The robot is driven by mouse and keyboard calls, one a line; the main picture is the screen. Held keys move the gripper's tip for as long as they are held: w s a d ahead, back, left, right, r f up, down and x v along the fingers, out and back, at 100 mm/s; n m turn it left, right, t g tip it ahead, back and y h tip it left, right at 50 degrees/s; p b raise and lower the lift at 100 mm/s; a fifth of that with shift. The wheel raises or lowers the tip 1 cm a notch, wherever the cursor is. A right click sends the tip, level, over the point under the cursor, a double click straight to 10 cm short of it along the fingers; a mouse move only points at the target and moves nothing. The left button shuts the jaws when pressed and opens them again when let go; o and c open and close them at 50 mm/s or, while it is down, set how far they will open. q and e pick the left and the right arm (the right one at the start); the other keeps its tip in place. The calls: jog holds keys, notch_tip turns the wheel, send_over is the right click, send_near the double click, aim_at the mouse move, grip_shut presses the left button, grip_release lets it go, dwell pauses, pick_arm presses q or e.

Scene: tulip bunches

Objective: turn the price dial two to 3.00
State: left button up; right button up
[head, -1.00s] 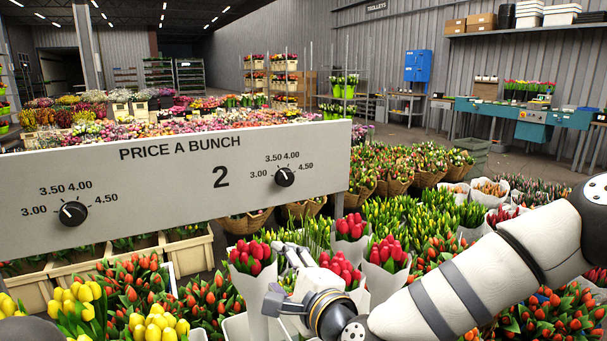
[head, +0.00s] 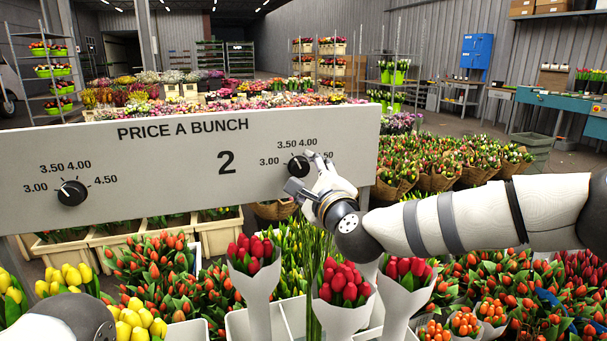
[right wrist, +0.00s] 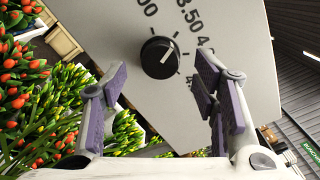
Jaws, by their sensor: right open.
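Price dial two (head: 298,166) is a black round knob on the white price board (head: 120,190), right of the large 2, with marks from 3.00 to 4.50 around it. My right gripper (head: 309,175) is in front of the board, close to the dial's lower right. It is open and empty; its purple-padded fingers (right wrist: 160,100) also show in the right wrist view. I cannot tell if it touches the dial. My left gripper is out of view.
A similar dial (head: 71,193) is at the board's left, its pointer up-left. Wrapped red tulip bunches (head: 345,284) stand just below my right gripper. Yellow tulips (head: 145,322) and orange tulips (head: 155,262) fill the lower left.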

aim_at(300, 168)
jog(key=shift+w+a+f, duration=0.2)
jog(key=shift+w+a, duration=0.1)
jog(key=shift+w, duration=0.45)
jog(key=shift+w+a+r, duration=0.1)
jog(key=shift+w+r, duration=0.1)
jog(key=shift+w, duration=0.35)
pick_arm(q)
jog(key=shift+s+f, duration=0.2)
pick_arm(e)
jog(key=shift+c, duration=0.5)
jog(key=c, duration=1.1)
jog(key=shift+o, duration=0.2)
